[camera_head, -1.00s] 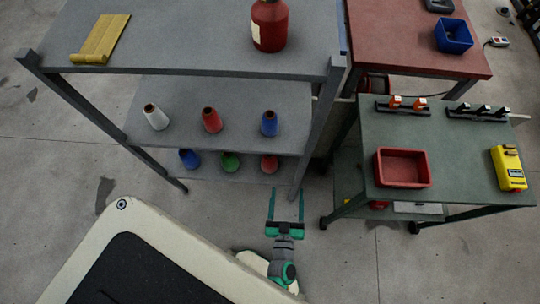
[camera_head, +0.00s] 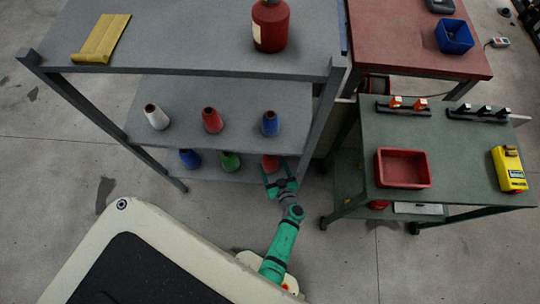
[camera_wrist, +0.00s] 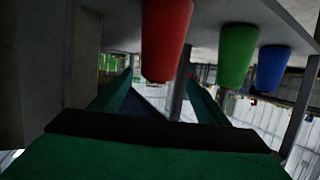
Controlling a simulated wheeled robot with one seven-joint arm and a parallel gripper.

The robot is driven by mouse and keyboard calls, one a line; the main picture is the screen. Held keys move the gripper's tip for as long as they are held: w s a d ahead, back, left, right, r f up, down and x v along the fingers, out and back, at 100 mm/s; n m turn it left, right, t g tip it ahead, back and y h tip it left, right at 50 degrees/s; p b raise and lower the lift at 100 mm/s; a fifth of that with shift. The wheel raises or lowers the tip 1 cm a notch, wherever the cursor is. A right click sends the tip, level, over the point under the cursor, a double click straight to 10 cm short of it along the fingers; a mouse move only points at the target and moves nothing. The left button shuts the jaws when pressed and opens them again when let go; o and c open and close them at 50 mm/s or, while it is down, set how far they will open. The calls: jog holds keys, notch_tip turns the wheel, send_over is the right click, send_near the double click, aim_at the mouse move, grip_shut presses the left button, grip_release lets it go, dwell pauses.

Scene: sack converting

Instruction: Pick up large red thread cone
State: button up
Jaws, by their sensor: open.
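A red thread cone (camera_head: 270,162) stands on the lower shelf at the right end. It also shows large in the wrist view (camera_wrist: 166,40), where the picture looks upside down. Another red cone (camera_head: 212,121) stands in the middle of the shelf above. I cannot tell from size which one is the large one. My gripper (camera_head: 278,175) is open at the lower shelf's right front, with its fingers pointing toward the lower red cone. In the wrist view the cone appears roughly between the finger directions, and nothing is visibly held. I cannot tell whether the fingers reach around it.
Green (camera_head: 230,161) and blue (camera_head: 189,158) cones stand left of the lower red one. White (camera_head: 156,117) and blue (camera_head: 269,124) cones stand on the shelf above. A green cart (camera_head: 450,150) stands to the right.

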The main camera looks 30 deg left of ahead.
aim_at(272, 161)
jog(key=shift+x, duration=3)
jog(key=shift+w+d, duration=0.1)
grip_shut()
jog(key=shift+r, duration=0.15)
